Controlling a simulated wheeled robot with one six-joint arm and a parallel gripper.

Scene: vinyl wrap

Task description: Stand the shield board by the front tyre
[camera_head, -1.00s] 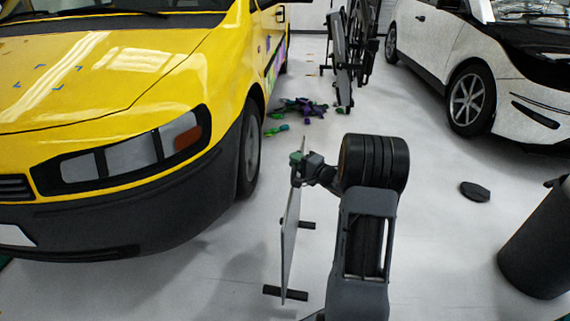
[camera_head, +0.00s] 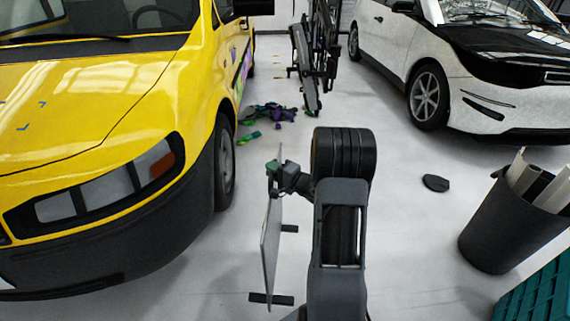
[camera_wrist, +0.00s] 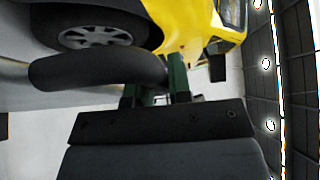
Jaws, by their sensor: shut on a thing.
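The shield board (camera_head: 270,245) is a thin grey panel, seen nearly edge-on in the head view. It hangs upright, with dark feet sticking out low down. My gripper (camera_head: 273,170) is shut on it at its top end. The yellow van's front tyre (camera_head: 225,165) is to the left of and beyond the board, with a gap of floor between them in the picture. The green fingers (camera_wrist: 155,92) are partly hidden behind a dark rounded bar. I cannot tell whether the feet touch the floor.
The yellow van (camera_head: 100,120) fills the left. Dark, green and purple scraps (camera_head: 268,113) lie beyond, near a black folded frame (camera_head: 318,50). A white car (camera_head: 470,75), a black disc (camera_head: 436,183), a bin of rolls (camera_head: 510,225) and a teal crate (camera_head: 540,290) are right.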

